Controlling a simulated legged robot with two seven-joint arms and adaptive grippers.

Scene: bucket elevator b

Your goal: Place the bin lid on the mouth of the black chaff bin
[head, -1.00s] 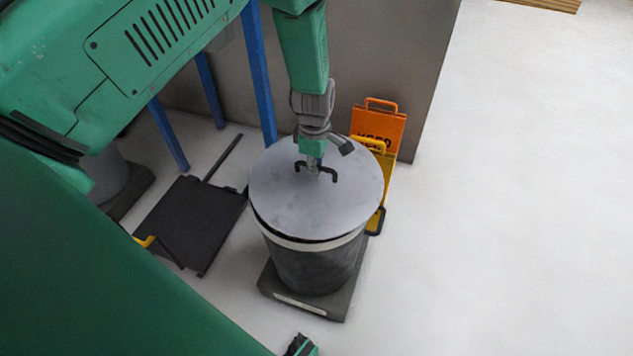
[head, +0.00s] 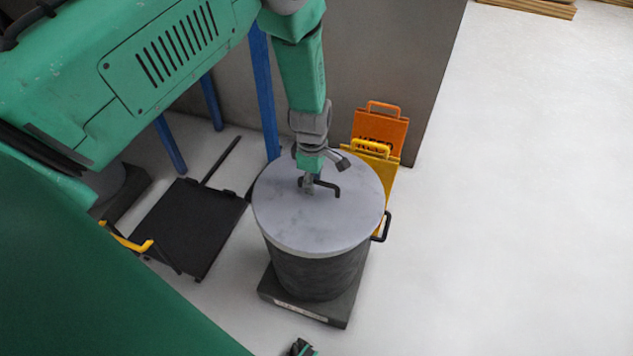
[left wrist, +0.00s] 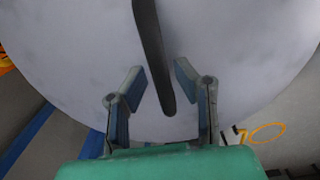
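The bin lid (head: 325,222) is a round grey disc with a black bar handle (head: 329,187). It lies level over the mouth of the black chaff bin (head: 318,276), its edge along the bin's top edge. The bin mouth is hidden under it. My left gripper (head: 308,184) is down at the left part of the lid handle. In the left wrist view, its fingers (left wrist: 160,84) stand apart on both sides of the handle (left wrist: 152,50), with gaps showing. A small dark and green part (head: 302,348), perhaps my right gripper, shows at the bottom edge; its fingers are unclear.
The bin stands on a dark scale-like base (head: 335,310). An orange sign (head: 380,128) and a yellow sign (head: 392,168) stand close behind it. A black platform (head: 190,225) and blue posts (head: 264,95) are to the left. The floor at right is clear.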

